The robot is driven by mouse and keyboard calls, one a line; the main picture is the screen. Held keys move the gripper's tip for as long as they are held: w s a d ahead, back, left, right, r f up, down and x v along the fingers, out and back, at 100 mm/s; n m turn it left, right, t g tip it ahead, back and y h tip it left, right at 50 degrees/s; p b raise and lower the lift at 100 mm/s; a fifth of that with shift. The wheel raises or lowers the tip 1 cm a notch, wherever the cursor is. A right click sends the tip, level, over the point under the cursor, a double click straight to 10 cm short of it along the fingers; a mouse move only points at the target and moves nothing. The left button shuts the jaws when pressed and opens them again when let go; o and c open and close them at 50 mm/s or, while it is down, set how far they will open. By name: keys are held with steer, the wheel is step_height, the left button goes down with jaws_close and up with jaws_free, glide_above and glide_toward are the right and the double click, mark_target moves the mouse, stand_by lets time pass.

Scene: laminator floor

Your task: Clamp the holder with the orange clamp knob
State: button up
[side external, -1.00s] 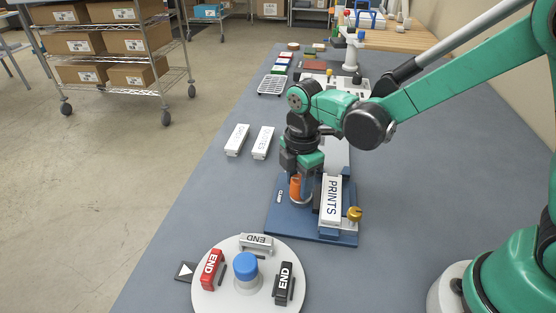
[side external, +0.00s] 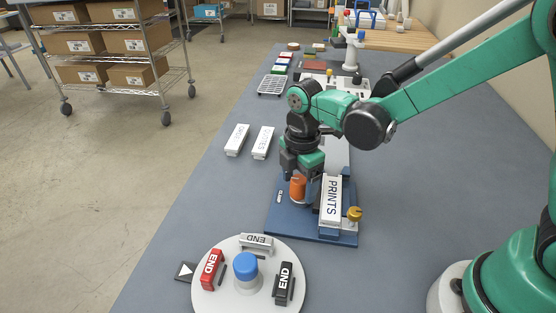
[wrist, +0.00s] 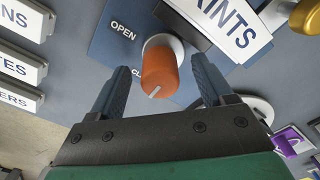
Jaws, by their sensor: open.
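The orange clamp knob (side external: 298,187) stands on a blue base plate (side external: 283,221) in the side view. In the wrist view the orange knob (wrist: 159,72) carries a pale pointer line toward the lower left, near the partly hidden "CL..." lettering; "OPEN" is printed to its upper left. The holder labelled PRINTS (side external: 331,200) sits on the plate right of the knob; its label (wrist: 232,28) is cut off in the wrist view. My gripper (side external: 299,172) is just above the knob. In the wrist view my gripper (wrist: 160,85) is open, one finger each side of the knob, apart from it.
A brass knob (side external: 354,214) stands at the plate's right edge. Two white labelled holders (side external: 249,141) lie to the left. A round white turntable (side external: 213,296) with END blocks and a blue knob (side external: 246,266) is in front.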

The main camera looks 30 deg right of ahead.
mark_target(300, 178)
steer(key=shift+r, duration=0.1)
steer(key=shift+r, duration=2.75)
steer(key=shift+d+r, duration=0.1)
steer(key=shift+d, duration=0.05)
steer(key=s+d+r+m+t, duration=0.4)
steer(key=s+d+m+t, duration=0.2)
steer(key=m, duration=1.2)
steer(key=shift+s+d+r+t, duration=0.3)
steer(key=shift+d+t, duration=0.3)
steer(key=shift+d, duration=0.05)
